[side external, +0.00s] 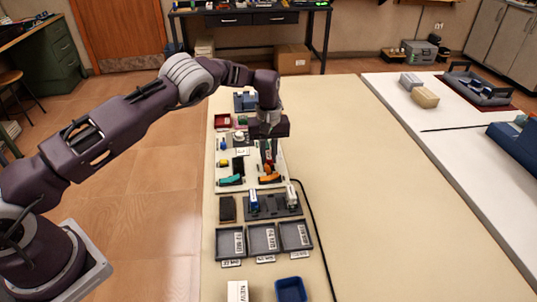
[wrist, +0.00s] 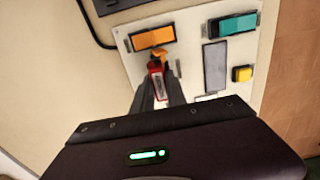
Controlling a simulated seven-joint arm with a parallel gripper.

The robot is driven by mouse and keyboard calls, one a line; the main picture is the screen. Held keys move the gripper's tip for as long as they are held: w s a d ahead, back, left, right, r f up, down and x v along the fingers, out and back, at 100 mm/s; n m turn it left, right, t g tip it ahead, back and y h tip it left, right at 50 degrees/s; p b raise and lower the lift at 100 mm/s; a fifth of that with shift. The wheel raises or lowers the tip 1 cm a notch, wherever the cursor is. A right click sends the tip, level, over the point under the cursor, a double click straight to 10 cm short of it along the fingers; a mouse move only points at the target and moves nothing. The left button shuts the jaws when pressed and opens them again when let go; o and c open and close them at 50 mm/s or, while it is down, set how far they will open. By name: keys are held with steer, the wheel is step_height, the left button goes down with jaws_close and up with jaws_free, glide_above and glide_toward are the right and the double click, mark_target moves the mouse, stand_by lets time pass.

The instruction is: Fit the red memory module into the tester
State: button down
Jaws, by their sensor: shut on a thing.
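The red memory module (wrist: 156,84), with a pale label, is between my gripper's fingers (wrist: 158,92) in the wrist view. My gripper is shut on it. In the side external view my gripper (side external: 268,160) points down over the right part of a white panel (side external: 250,184), and a bit of red shows at its fingers. The panel also shows in the wrist view (wrist: 190,60). An orange piece (wrist: 160,57) lies just beyond the module's end. An orange block (wrist: 152,38) sits beyond that. I cannot tell which fixture is the tester, or whether the module touches it.
The panel also carries a teal block (wrist: 234,24), a grey rectangle (wrist: 215,67) and a yellow button (wrist: 242,74). In front stand a dark rack (side external: 270,208) with upright modules, grey labelled trays (side external: 263,241) and a blue bin (side external: 290,289). A black cable (side external: 312,220) runs along the right. The table's right side is clear.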

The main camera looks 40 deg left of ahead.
steer(key=c, duration=0.9)
jaws_free()
steer(key=shift+o, duration=0.2)
steer(key=shift+r, duration=3.7)
